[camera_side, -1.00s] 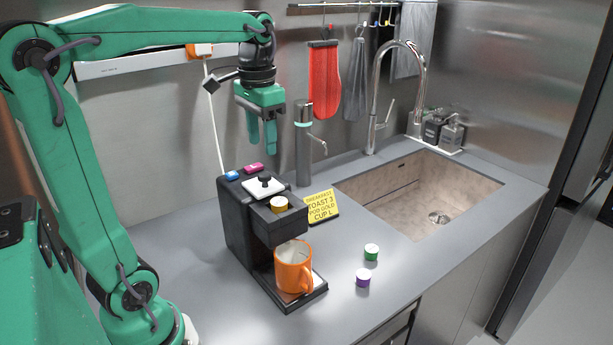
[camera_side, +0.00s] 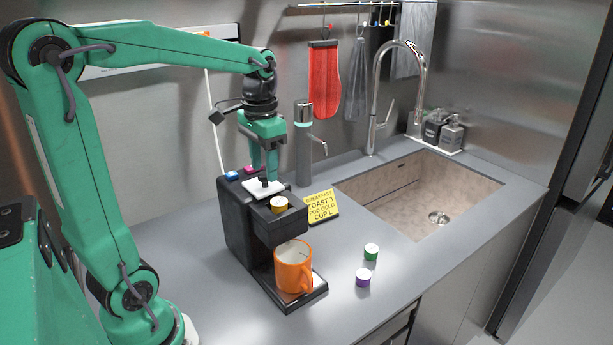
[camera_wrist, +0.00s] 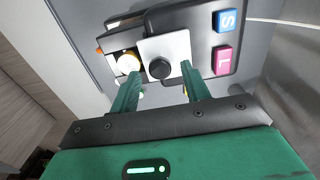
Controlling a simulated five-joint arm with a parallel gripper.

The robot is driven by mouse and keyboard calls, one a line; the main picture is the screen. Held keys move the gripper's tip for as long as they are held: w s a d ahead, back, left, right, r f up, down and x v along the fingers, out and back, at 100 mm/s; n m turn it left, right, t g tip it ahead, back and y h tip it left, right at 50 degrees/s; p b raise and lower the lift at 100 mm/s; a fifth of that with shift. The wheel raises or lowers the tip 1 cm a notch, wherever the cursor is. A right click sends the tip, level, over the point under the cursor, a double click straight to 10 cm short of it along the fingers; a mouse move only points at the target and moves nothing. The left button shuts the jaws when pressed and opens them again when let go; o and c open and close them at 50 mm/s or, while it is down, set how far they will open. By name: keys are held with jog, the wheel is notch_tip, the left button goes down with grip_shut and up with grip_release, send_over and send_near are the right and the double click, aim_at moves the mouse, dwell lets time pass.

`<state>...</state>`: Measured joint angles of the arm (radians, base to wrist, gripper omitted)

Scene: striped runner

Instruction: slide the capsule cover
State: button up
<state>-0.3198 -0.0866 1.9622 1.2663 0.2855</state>
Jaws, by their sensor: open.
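The capsule cover (camera_side: 257,189) is a white square plate with a black knob (camera_wrist: 159,68), on top of the black coffee machine (camera_side: 237,226). A gold capsule (camera_side: 279,204) sits in the machine's top in front of the cover, uncovered; it also shows in the wrist view (camera_wrist: 128,62). My gripper (camera_side: 265,177) is open and points down just above the cover. In the wrist view its fingertips (camera_wrist: 158,72) lie on either side of the knob, apart from it as seen there. Whether they reach down to knob height is hard to tell.
An orange mug (camera_side: 293,268) stands on the machine's drip tray. A blue S button (camera_wrist: 228,20) and a pink L button (camera_wrist: 222,60) are behind the cover. A yellow sign (camera_side: 322,206), a green capsule (camera_side: 371,252) and a purple capsule (camera_side: 363,277) are to the right.

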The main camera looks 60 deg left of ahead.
jog(key=shift+f, duration=0.8)
grip_shut()
jog(key=shift+w+d, duration=0.15)
jog(key=shift+d, duration=3.2)
grip_release()
jog(key=shift+r, duration=0.15)
